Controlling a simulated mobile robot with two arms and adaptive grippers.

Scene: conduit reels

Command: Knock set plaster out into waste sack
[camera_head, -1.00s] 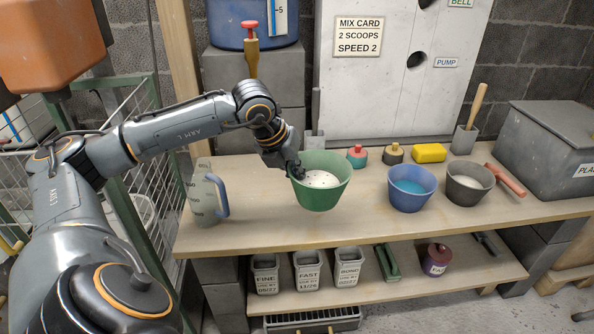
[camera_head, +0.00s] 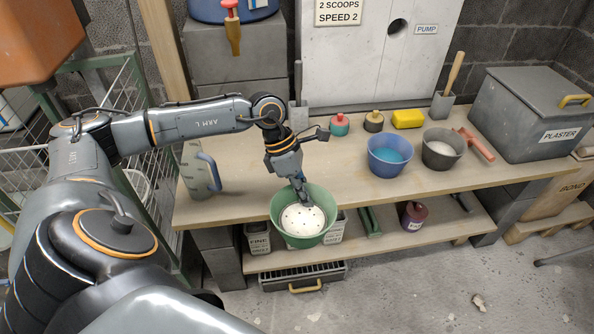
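A green bowl (camera_head: 282,232) holds a pale, speckled disc of plaster (camera_head: 302,220). The bowl is off the bench, in front of its front edge and over the lower shelf, and its mouth faces partly towards me. My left gripper (camera_head: 301,190) comes down from above and is shut on the bowl's far rim; its fingertips are partly hidden against the rim. My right gripper is not in view. I see no waste sack that I can make out.
The bench (camera_head: 240,165) carries a measuring jug (camera_head: 192,170), a blue bowl (camera_head: 388,168), a grey bowl (camera_head: 442,162) and a plaster bin (camera_head: 530,115). Tins stand on the shelf below. A wire cage (camera_head: 110,95) is at left. The floor (camera_head: 420,285) in front is mostly clear.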

